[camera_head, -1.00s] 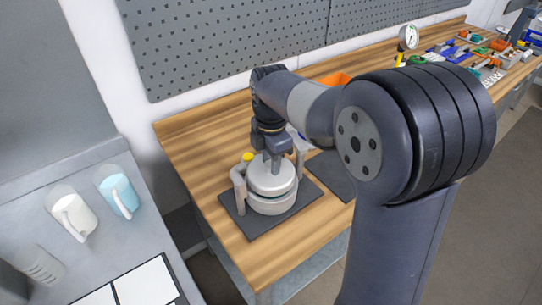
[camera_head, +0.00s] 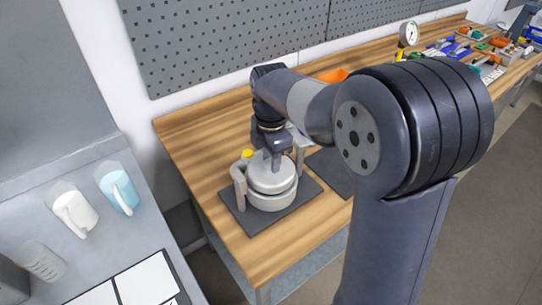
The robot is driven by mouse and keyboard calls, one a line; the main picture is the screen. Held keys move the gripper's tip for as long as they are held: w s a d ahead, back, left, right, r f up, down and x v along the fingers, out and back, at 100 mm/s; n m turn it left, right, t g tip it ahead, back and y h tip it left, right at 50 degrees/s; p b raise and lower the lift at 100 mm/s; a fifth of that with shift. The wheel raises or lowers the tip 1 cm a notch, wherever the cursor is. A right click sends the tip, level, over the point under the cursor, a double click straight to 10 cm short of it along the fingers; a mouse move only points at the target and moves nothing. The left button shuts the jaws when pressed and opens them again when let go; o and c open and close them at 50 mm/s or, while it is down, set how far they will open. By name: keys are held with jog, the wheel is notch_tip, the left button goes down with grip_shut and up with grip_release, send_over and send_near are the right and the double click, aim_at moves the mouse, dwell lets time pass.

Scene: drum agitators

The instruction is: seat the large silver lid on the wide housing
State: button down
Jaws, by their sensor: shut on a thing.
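The large silver lid (camera_head: 268,179) is a round, stepped, pale metal piece at the middle of the head view. My gripper (camera_head: 275,160) is shut on its top from above. The wide housing (camera_head: 271,201) is a pale round body directly below the lid, on a dark square mat (camera_head: 241,221). The lid looks level and roughly centred over the housing. A thin dark line shows between them, and I cannot tell whether the lid is fully down. The fingertips are small and partly hidden by the wrist.
A grey post (camera_head: 239,183) with a yellow top stands close on the housing's left. A second dark mat (camera_head: 331,168) lies to the right, partly behind my arm. An orange bin (camera_head: 333,76) and a gauge (camera_head: 408,33) stand farther back.

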jog(key=shift+f, duration=0.7)
dwell(1.0)
jog(key=c, duration=1)
grip_release()
jog(key=shift+o, duration=0.2)
notch_tip(320, 180, up, 11)
jog(key=shift+b, duration=0.3)
jog(key=shift+f, duration=0.2)
notch_tip(320, 180, down, 11)
jog(key=shift+r, duration=0.25)
